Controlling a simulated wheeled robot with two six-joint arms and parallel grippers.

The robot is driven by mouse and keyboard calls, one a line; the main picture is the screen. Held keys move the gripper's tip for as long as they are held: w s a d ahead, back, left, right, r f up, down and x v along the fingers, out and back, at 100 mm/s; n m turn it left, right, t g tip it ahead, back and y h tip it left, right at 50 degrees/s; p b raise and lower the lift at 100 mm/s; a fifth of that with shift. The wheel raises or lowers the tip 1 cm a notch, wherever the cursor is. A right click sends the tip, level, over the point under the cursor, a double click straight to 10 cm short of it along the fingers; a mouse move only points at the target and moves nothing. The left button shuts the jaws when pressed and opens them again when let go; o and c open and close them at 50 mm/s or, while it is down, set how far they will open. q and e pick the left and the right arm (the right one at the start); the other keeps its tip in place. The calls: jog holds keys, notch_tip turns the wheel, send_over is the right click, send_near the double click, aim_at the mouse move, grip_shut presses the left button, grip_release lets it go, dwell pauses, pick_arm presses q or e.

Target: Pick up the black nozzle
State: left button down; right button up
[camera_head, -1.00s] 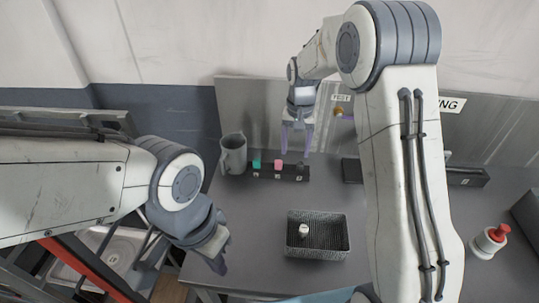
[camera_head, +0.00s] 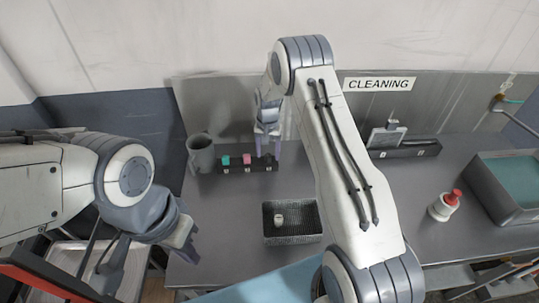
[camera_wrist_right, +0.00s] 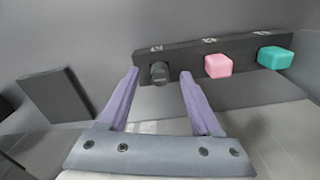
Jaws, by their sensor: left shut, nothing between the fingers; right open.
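The black nozzle (camera_wrist_right: 160,73) sits on the dark rack (camera_wrist_right: 136,62), at the end beside a pink nozzle (camera_wrist_right: 218,66) and a teal nozzle (camera_wrist_right: 274,57). In the right wrist view, my right gripper (camera_wrist_right: 159,75) is open, with its purple fingers on either side of the black nozzle in the picture; I see no contact. In the head view my right gripper (camera_head: 267,146) is at the right end of the rack, in front of the black nozzle. My left gripper (camera_head: 184,252) is shut and empty at the lower left, away from the rack.
A grey pitcher (camera_head: 201,155) stands left of the rack. A black mesh basket (camera_head: 292,240) holding a small pale item (camera_head: 279,219) is in front. A bottle with a red top (camera_head: 444,205) and a grey bin (camera_head: 480,185) are at right. Clear table lies between.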

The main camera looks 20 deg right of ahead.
jog(key=shift+f, duration=0.8)
grip_shut()
jog(key=shift+r, duration=0.1)
